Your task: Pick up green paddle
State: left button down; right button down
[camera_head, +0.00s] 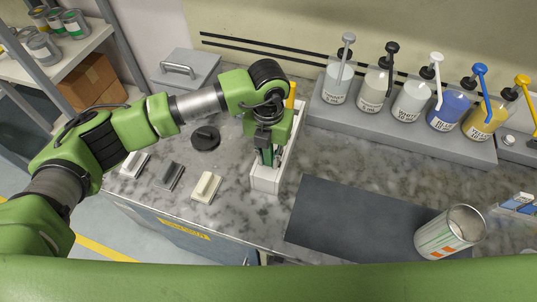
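A narrow white holder (263,184) stands on the grey marble counter, left of the dark mat. My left gripper (265,155) points down into the holder from above. A dark green piece, which looks like the green paddle (268,157), shows at the gripper's fingertips inside the holder. The gripper and wrist cover most of it, so I cannot tell whether the fingers are closed on it. A yellow paddle (291,96) sticks up at the holder's far end, behind my wrist. My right gripper is not in view.
Several pump bottles (411,101) stand on a grey stand at the back right. A metal can (450,232) stands by the right end of the dark mat (350,215). A round black lid (206,138) and small blocks (206,187) lie left of the holder.

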pick_arm(q)
jog(key=shift+r, duration=0.1)
jog(key=shift+r, duration=0.4)
notch_tip(320, 180, up, 16)
jog(key=b, duration=0.5)
jog(key=shift+r, duration=0.55)
jog(key=c, duration=2.5)
grip_release()
grip_shut()
